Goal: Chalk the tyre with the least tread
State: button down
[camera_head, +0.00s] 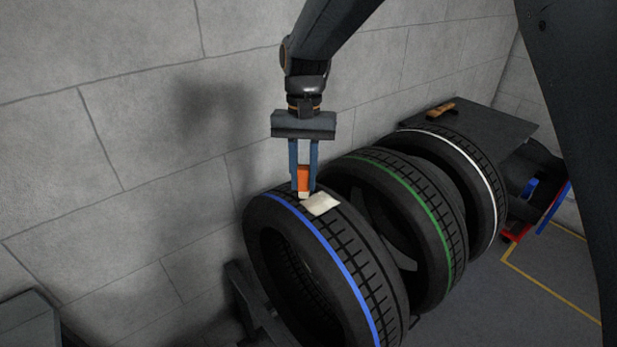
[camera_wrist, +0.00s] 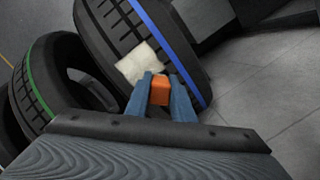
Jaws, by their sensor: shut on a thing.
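Three tyres stand upright in a row: a blue-striped tyre (camera_head: 352,270) nearest, a green-striped tyre (camera_head: 432,214) in the middle and a white-striped tyre (camera_head: 481,165) farthest. My gripper (camera_head: 304,190) is shut on an orange block with a pale tip (camera_head: 303,179), above the top of the blue-striped tyre. A cream-white patch (camera_head: 322,204) lies on that tyre's tread beside the tip. In the wrist view, the orange block (camera_wrist: 160,90) sits between the fingers, and the patch (camera_wrist: 139,62) is on the blue-striped tyre (camera_wrist: 150,30). Whether the tip touches the tyre is unclear.
A dark table (camera_head: 480,122) behind the tyres bears a brown-handled object (camera_head: 441,110). A grey block wall (camera_head: 140,130) runs close along the left. Red and blue parts (camera_head: 528,208) stand at the right. The floor by the yellow line (camera_head: 545,285) is clear.

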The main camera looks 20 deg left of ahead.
aim_at(304, 170)
notch_tip(304, 170, up, 3)
jog(key=shift+s+d+r+p, duration=0.1)
jog(key=shift+s+p, duration=0.05)
jog(key=shift+p, duration=0.4)
jog(key=shift+r+p, duration=0.6)
jog(key=shift+r, duration=0.05)
jog(key=shift+r+p, duration=0.9)
jog(key=shift+r, duration=0.9)
